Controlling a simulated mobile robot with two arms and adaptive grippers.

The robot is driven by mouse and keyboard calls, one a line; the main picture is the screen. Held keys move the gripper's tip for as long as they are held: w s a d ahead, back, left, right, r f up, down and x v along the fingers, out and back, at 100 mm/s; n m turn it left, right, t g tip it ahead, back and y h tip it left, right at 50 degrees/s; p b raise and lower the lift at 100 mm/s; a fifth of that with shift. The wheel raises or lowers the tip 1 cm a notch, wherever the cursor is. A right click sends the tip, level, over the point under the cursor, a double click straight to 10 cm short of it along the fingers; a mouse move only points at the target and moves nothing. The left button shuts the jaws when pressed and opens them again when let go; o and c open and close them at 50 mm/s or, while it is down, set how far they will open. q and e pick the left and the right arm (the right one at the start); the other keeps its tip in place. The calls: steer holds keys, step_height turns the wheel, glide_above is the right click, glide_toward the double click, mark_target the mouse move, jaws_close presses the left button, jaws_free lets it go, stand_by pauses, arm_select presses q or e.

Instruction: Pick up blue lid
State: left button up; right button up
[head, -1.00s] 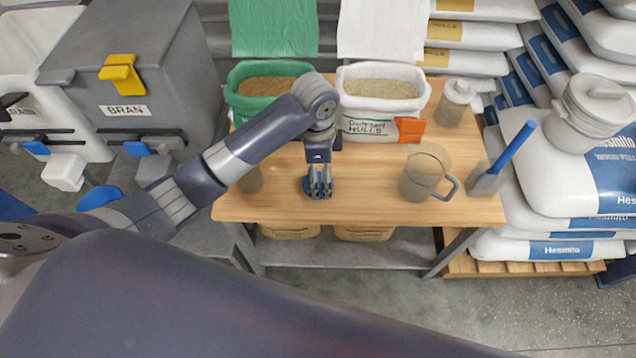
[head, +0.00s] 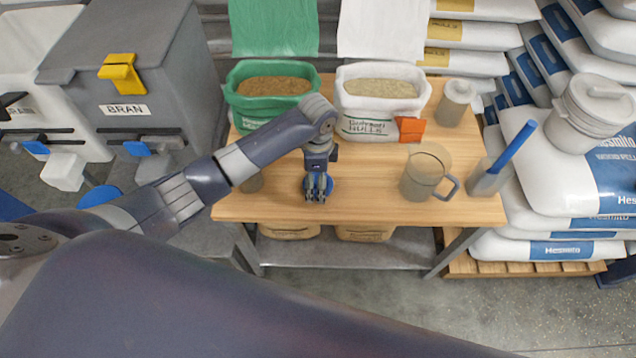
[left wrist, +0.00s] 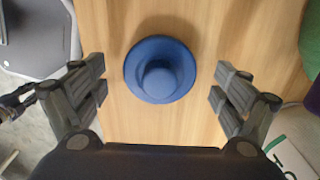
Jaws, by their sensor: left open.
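The blue lid (left wrist: 160,70) is round with a raised knob and lies flat on the wooden table. In the left wrist view it sits between and a little ahead of my open fingers, touching neither. In the head view the lid (head: 329,186) is partly hidden behind my left gripper (head: 317,195), which points down over it. In the left wrist view my left gripper (left wrist: 160,92) is wide open and empty. My right gripper is not in view.
The table's front edge is close to the lid. Sacks are stacked at right.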

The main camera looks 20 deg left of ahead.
arm_select(q)
steer(key=shift+f, duration=0.7)
steer(key=c, duration=0.9)
steer(key=shift+r, duration=0.1)
